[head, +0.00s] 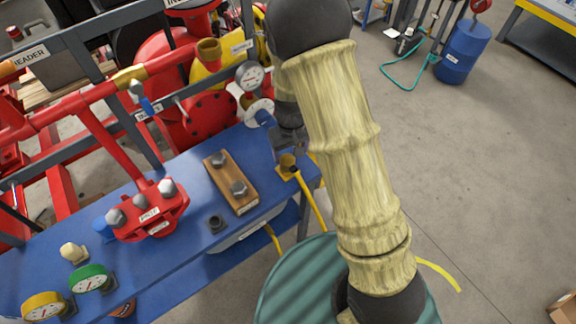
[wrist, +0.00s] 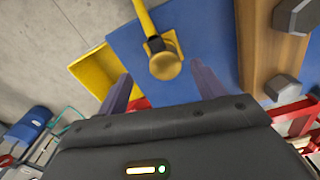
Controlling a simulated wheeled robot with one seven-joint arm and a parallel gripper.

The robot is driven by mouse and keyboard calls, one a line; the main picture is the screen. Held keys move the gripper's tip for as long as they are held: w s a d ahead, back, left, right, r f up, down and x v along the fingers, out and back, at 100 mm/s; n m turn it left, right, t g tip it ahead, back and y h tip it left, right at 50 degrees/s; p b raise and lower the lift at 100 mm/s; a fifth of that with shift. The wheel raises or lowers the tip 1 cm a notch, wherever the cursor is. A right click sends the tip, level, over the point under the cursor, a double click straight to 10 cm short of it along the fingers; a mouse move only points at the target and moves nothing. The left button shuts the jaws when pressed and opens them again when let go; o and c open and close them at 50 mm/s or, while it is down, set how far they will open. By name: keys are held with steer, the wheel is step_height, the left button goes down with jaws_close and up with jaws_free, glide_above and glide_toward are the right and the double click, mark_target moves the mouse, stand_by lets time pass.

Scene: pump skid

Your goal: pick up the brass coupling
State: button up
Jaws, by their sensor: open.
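The brass coupling (wrist: 165,66) looks like a short round brass piece, standing on a small yellow square plate at the blue bench's edge. In the wrist view it lies between my gripper's fingers (wrist: 161,75), seen nearly end-on, with a gap to each finger. It also shows small in the head view (head: 288,162), just below my dark gripper (head: 287,146). My gripper is open and empty. Its exact height above the coupling is hard to tell.
A wooden block with two bolts (head: 231,182) lies close to the left on the blue bench (head: 190,236).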

mark_target(288, 159)
steer(key=f, duration=0.1)
steer(key=f+p, duration=0.1)
steer(key=a+f, duration=0.1)
steer(key=f, duration=0.1)
steer(key=shift+w+f, duration=0.1)
steer(key=shift+w, duration=0.15)
steer(key=shift+s+d+f, duration=0.1)
steer(key=shift+f, duration=0.4)
steer(key=c, duration=1.2)
steer(key=shift+r, duration=0.15)
step_height(288, 159, up, 10)
steer(key=shift+f+b, duration=0.1)
steer(key=shift+b, duration=0.4)
